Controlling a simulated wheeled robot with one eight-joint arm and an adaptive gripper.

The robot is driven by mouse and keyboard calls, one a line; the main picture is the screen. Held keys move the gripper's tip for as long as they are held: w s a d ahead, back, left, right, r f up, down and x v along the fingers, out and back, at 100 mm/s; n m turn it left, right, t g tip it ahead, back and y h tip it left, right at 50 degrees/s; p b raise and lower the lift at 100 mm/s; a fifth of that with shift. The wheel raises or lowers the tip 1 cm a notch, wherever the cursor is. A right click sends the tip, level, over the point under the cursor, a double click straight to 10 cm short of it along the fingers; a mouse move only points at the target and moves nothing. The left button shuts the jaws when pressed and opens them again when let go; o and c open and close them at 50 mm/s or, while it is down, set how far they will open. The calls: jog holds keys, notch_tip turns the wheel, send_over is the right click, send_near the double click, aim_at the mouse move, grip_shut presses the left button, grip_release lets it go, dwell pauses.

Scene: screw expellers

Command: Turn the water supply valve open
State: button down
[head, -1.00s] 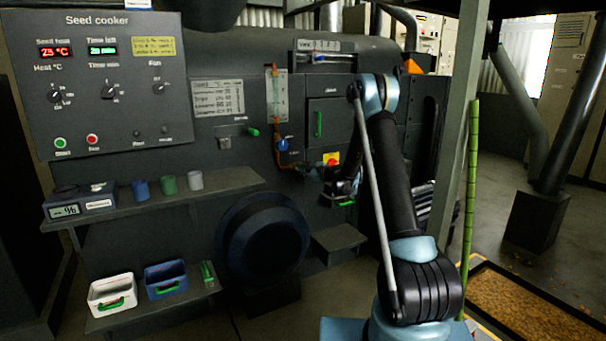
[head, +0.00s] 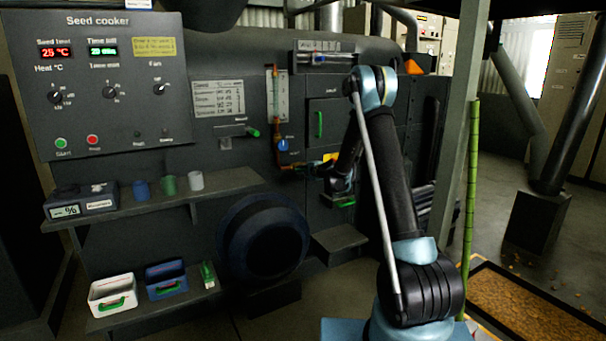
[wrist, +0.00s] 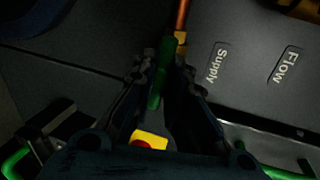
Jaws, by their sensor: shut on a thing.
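The water supply valve's green lever (wrist: 160,80) is between my gripper's fingers (wrist: 164,70) in the wrist view, and the gripper is shut on it. The lever runs slightly tilted from the brass valve fitting (wrist: 181,38) at the end of a copper pipe (wrist: 181,14). The "Supply" label (wrist: 215,63) is to the right of the lever. In the head view my gripper (head: 318,170) is low on the cooker's front, right of the blue flow knob (head: 282,145). There the lever is too small and covered to make out.
A yellow and red button (wrist: 148,139) is close below the lever in the wrist view. The "Flow" label (wrist: 286,65) is at right. In the head view, a green door handle (head: 319,124) is above my gripper, and a shelf with cups (head: 168,185) is to the left.

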jog(key=shift+s+a+n, duration=0.1)
jog(key=shift+n, duration=0.3)
jog(key=c, duration=1.5)
grip_release()
jog(key=shift+c, duration=0.2)
jog(key=v, duration=1.2)
jog(key=shift+a+f, duration=0.1)
